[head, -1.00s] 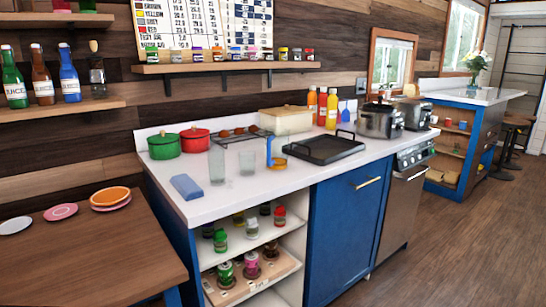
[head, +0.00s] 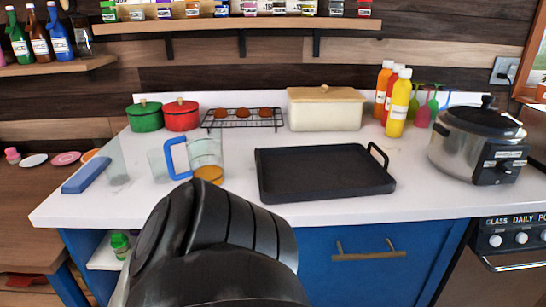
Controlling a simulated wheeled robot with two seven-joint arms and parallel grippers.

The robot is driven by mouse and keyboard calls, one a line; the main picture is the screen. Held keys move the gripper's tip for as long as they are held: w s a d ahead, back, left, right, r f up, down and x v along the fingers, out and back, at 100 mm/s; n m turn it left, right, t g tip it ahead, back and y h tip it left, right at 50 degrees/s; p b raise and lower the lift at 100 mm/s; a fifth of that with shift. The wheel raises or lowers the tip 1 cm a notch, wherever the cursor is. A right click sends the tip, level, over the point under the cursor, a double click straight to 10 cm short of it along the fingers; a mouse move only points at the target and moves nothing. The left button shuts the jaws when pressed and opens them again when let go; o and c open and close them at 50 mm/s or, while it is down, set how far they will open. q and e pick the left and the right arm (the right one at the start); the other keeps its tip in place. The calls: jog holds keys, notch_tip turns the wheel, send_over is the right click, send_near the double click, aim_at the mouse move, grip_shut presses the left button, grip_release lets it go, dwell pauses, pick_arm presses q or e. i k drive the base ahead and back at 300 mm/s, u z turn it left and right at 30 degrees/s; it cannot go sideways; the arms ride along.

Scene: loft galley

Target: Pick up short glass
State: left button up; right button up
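The short glass (head: 157,166) is clear and hard to make out. It stands upright on the white counter (head: 225,212), just left of a clear jug (head: 207,152) with a blue handle. The jug has orange at its base and partly overlaps the glass. A taller clear glass (head: 117,162) stands further left. A black and grey part of my own arm fills the lower middle of the head view, in front of the counter edge. No fingertips of either gripper show.
A blue block (head: 87,175) lies at the counter's left end. A black griddle pan (head: 325,172) lies right of the jug. Behind are green (head: 145,117) and red (head: 181,116) pots, a rack (head: 243,121) and a cream box (head: 326,110). A steel cooker (head: 474,146) stands right.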

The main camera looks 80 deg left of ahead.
aim_at(162, 166)
jog(key=i, duration=0.55)
jog(key=u, duration=3.6)
